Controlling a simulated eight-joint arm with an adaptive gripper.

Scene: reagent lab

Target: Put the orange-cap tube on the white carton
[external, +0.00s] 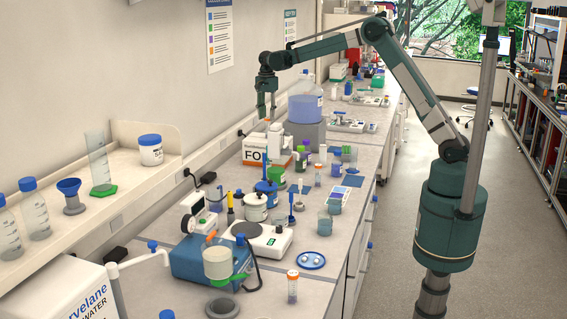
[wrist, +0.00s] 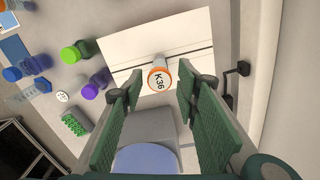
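The white carton (external: 254,153), with an orange band and black lettering, stands on the bench near the wall. Its pale top with a dark seam (wrist: 120,60) fills the upper middle of the wrist view. An orange-cap tube (wrist: 159,74) marked K36 appears upright on the carton top. My gripper (wrist: 160,82) is open above the carton, with a finger on each side of the cap and gaps showing at both sides. In the external view my gripper (external: 267,110) points down over the carton. Contact between the tube's base and the carton is too small to see clearly.
Green-capped (wrist: 70,54) and purple-capped (wrist: 91,91) bottles stand beside the carton. Other orange-cap tubes stand at the bench front (external: 292,287) and near the right edge (external: 318,171).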

